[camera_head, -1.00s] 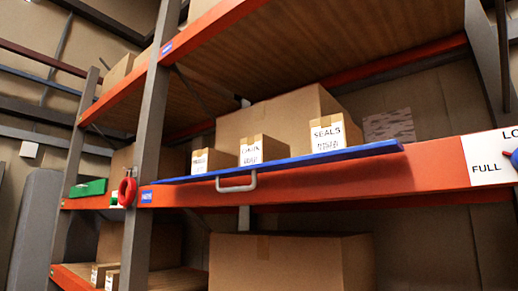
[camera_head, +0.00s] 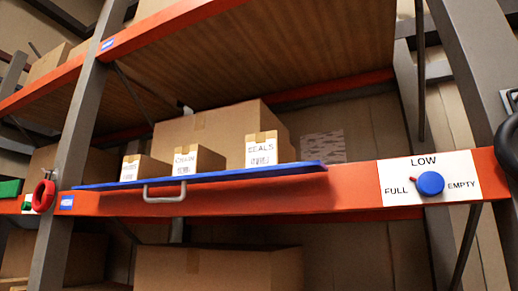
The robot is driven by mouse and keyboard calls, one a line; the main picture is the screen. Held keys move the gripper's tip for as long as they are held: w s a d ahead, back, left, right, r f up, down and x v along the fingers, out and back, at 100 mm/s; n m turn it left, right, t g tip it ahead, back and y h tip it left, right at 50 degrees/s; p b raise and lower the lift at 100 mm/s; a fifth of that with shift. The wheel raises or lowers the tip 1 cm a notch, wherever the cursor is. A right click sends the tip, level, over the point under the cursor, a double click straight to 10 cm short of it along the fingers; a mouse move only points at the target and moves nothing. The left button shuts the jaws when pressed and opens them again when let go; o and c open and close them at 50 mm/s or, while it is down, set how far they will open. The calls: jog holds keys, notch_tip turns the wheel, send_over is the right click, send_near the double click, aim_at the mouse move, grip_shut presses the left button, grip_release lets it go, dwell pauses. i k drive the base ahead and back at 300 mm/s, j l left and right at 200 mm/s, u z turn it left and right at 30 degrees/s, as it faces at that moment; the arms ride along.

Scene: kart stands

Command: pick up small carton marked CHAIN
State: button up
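The small carton marked CHAIN (camera_head: 198,160) stands upright on a blue pull-out tray (camera_head: 238,175) on the orange shelf beam. It is the middle one of three small cartons; its label is somewhat blurred. A carton marked SEALS (camera_head: 268,149) stands to its right. Another small carton (camera_head: 144,168) stands to its left, with a label too small to read surely. A dark rounded part at the right edge may belong to my arm; my gripper's fingers are not in view.
A large carton (camera_head: 225,125) stands behind the small ones. The tray has a grey handle (camera_head: 164,194) in front. A dial with a blue knob (camera_head: 430,183) sits on the beam at right. Grey uprights (camera_head: 88,110) flank the bay. A red ring (camera_head: 43,196) hangs at left.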

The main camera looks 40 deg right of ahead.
aim_at(193, 160)
jog(key=j+u, duration=0.1)
jog(key=j, duration=0.6)
jog(key=i+j+u, duration=0.15)
jog(key=j, duration=0.5)
